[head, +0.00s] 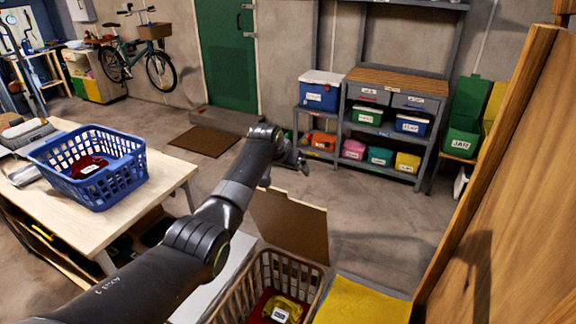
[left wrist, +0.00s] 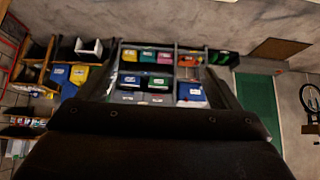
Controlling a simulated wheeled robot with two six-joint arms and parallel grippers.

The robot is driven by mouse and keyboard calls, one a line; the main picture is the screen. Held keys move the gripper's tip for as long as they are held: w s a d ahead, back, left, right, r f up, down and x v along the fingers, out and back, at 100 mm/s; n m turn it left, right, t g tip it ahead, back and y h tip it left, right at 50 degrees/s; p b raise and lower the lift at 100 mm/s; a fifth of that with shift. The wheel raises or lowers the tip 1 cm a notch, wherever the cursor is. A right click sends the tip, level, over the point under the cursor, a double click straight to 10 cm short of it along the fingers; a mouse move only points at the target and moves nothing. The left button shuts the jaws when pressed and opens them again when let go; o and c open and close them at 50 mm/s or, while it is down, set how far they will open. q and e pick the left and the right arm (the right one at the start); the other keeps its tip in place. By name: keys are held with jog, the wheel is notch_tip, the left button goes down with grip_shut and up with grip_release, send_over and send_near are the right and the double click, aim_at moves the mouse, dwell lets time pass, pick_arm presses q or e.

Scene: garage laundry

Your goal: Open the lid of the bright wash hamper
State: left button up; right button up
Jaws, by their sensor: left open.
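A yellow panel (head: 362,301), which looks like a flat hamper lid, lies at the bottom edge of the head view. Beside it on the left is a beige slatted basket (head: 262,272) holding red and yellow cloth with a white label. A brown panel (head: 290,226) stands upright behind the basket; I cannot tell which part is the bright wash hamper's. My left gripper (head: 300,163) is in the air beyond and above these, open and empty. Its dark fingers frame the left wrist view (left wrist: 160,88). My right gripper is not in view.
A blue basket (head: 108,186) with red cloth stands on the table (head: 160,180) at left. A shelf (head: 385,135) with labelled bins stands at the back wall. A tall wooden panel (head: 510,210) closes the right side. The middle floor is clear.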

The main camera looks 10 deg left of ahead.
pick_arm(q)
jog(key=shift+s+r, duration=0.1)
jog(key=b+v, duration=0.3)
jog(key=v, duration=1.4)
jog(key=shift+b, duration=0.4)
jog(key=shift+r, duration=0.1)
